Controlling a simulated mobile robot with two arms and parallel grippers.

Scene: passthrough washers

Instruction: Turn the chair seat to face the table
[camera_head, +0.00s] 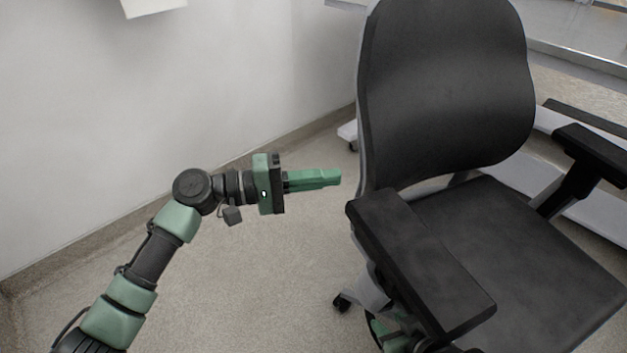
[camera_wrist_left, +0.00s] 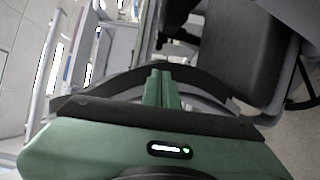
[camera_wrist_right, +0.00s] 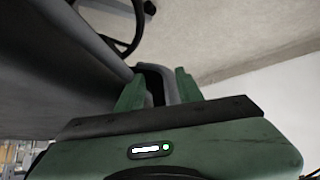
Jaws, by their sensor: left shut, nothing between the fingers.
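The black office chair (camera_head: 450,85) stands at the right in the head view. Its backrest is toward the far side, and its seat (camera_head: 520,245) extends toward the lower right, away from the table. The table (camera_head: 590,58) shows only as a pale metal edge at the upper right. My left gripper (camera_head: 338,177) is shut and empty, just left of the backrest; its fingers also show in the left wrist view (camera_wrist_left: 161,85). My right gripper (camera_head: 392,328) is mostly hidden under the near armrest (camera_head: 425,260). In the right wrist view its fingers (camera_wrist_right: 158,88) are apart, with a grey and black chair part between them; contact is unclear.
A white wall (camera_head: 150,120) runs along the left and back. The grey floor (camera_head: 240,285) is clear between wall and chair. The far armrest (camera_head: 595,150) stands near pale structures at the right. A chair caster (camera_head: 342,302) shows below the near armrest.

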